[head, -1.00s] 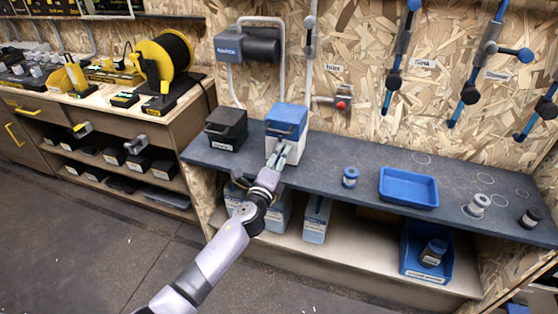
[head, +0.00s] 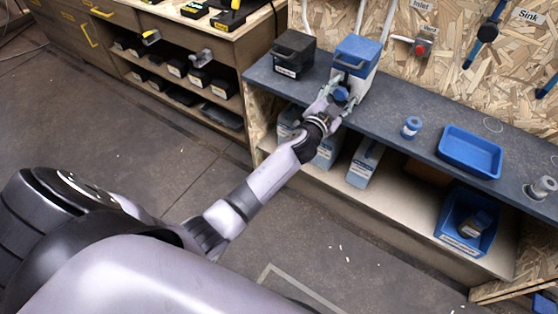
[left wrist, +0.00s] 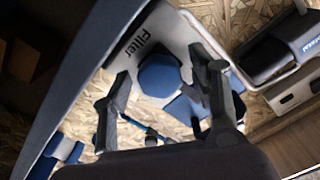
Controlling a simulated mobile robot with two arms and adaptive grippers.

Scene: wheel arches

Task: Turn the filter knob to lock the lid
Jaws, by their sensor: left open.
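The filter is a white box with a blue lid (head: 357,52) that sits down on it, near the bench's left end. A round blue knob (head: 341,94) is on its front; in the left wrist view the knob (left wrist: 160,75) shows beside the "Filter" label (left wrist: 139,39). My left gripper (head: 338,100) is open at the front of the box. In the left wrist view its fingers (left wrist: 159,64) stand apart on either side of the knob, with gaps showing; I see no grip on it. My right gripper is out of view.
A black lidded box (head: 294,54) stands close to the left of the filter. To the right on the dark bench (head: 393,108) are a small blue jar (head: 411,127) and a blue tray (head: 469,152). White-blue cartons (head: 365,162) stand on the shelf below.

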